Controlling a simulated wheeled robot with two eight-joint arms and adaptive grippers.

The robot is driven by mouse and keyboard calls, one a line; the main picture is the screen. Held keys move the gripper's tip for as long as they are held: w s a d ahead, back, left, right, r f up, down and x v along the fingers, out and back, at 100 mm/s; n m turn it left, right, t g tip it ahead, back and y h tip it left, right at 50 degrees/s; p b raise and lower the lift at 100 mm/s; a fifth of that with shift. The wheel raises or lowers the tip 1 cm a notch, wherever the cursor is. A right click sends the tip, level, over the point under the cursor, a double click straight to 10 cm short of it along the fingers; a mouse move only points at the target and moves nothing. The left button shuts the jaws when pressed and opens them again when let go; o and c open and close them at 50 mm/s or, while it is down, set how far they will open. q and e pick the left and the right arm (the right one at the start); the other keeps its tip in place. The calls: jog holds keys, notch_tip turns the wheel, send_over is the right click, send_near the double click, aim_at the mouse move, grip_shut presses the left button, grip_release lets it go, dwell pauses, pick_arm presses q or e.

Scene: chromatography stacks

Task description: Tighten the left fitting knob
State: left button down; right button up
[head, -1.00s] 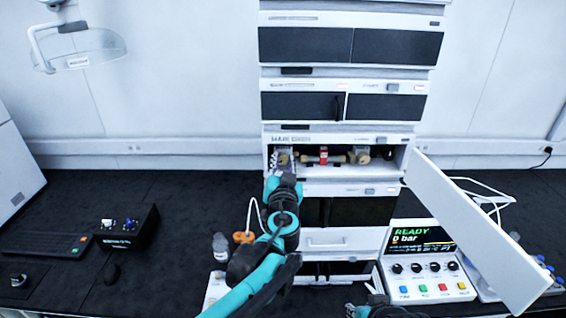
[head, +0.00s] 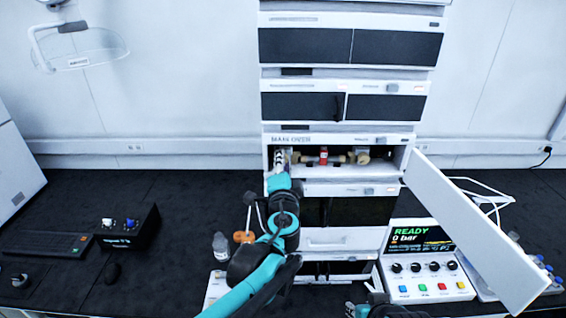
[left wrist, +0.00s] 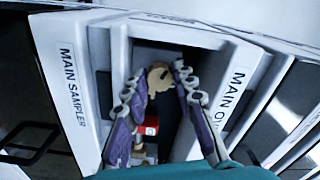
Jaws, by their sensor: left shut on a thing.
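The left fitting knob is a tan, brass-like piece at the left end of the open oven compartment (head: 340,171). In the left wrist view the knob (left wrist: 160,78) sits between the fingertips of my left gripper (left wrist: 161,74), which is shut on it. In the head view my left gripper (head: 280,160) reaches into the compartment's left side and covers most of this knob. A column with a red clip (head: 323,156) runs across to the right fitting knob (head: 362,158). Part of my right arm shows at the bottom edge; its jaws are unclear.
The oven's white door (head: 475,230) stands open to the right. A control box (head: 430,265) reads READY and 0 bar. A small bottle (head: 221,246) and orange items (head: 243,237) are beside my left arm.

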pick_arm(q)
jog(key=m, duration=0.6)
jog(key=shift+m, duration=0.3)
jog(key=m, duration=0.5)
jog(key=shift+m, duration=0.3)
jog(key=shift+f, duration=0.1)
jog(key=c, duration=1.5)
grip_release()
jog(key=s, duration=1.2)
